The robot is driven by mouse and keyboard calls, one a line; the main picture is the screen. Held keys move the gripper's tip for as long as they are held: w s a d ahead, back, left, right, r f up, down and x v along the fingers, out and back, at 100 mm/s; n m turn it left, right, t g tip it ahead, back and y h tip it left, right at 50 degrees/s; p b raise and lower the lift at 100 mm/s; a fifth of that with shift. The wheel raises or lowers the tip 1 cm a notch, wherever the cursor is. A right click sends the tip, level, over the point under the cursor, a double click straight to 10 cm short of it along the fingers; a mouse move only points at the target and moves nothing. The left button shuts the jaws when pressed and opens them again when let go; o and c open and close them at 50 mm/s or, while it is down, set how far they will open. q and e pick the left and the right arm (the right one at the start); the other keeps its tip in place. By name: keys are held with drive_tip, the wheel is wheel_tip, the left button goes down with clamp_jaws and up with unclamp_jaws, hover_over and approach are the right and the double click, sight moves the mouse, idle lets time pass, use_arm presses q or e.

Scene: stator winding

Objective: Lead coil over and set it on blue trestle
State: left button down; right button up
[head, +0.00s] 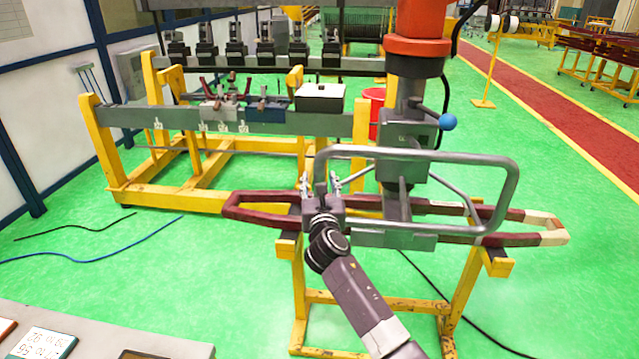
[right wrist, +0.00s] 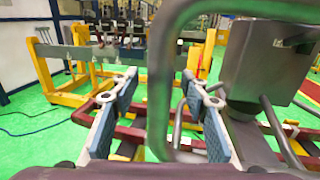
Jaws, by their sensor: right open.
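The coil (head: 259,217) is a long dark red loop with a pale right end. It lies level across the top of a yellow trestle (head: 298,275); I cannot tell whether it rests there or hangs from the lifting tool. The grey lifting tool (head: 405,128) hangs from above over the coil's middle and has a bent tube handle (head: 420,153). My right gripper (head: 321,190) is open at the handle's left end; in the right wrist view the handle tube passes between the fingers (right wrist: 160,98). No blue trestle shows. My left gripper is not in view.
A yellow rack with a grey beam (head: 135,116) and clamps stands behind on the left. A red drum (head: 374,105) stands behind the tool. Cables (head: 100,258) lie on the green floor. A grey tabletop (head: 110,335) is at front left. Floor at right is open.

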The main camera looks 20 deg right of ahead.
drive_tip(key=shift+c, duration=0.4)
clamp_jaws()
idle(0.4)
idle(0.5)
